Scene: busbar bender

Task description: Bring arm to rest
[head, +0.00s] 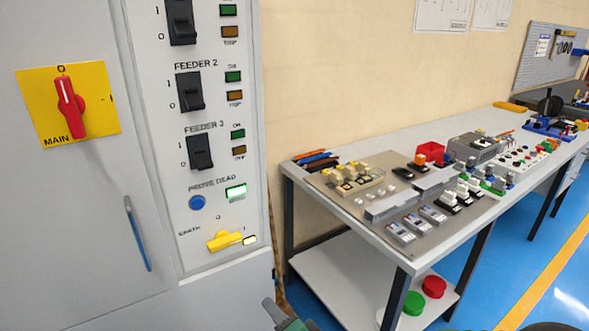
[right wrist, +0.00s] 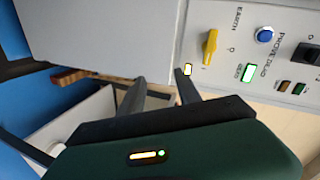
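My right gripper (head: 280,312) shows at the bottom edge of the head view, in front of the gap between the grey cabinet (head: 85,225) and the workbench (head: 405,252). Only part of it shows there. In the right wrist view its two dark fingers (right wrist: 159,84) stand apart with nothing between them. The yellow earth switch handle (head: 226,240) is on the cabinet panel, apart from the gripper. It also shows in the right wrist view (right wrist: 210,47). My left gripper is in neither view.
The panel carries black feeder switches (head: 190,92), a blue button (head: 197,203) and a red main switch (head: 69,106). A blue cabinet handle (head: 137,235) is at left. Parts crowd the bench top. Green (head: 413,303) and red (head: 433,287) round items are on its lower shelf.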

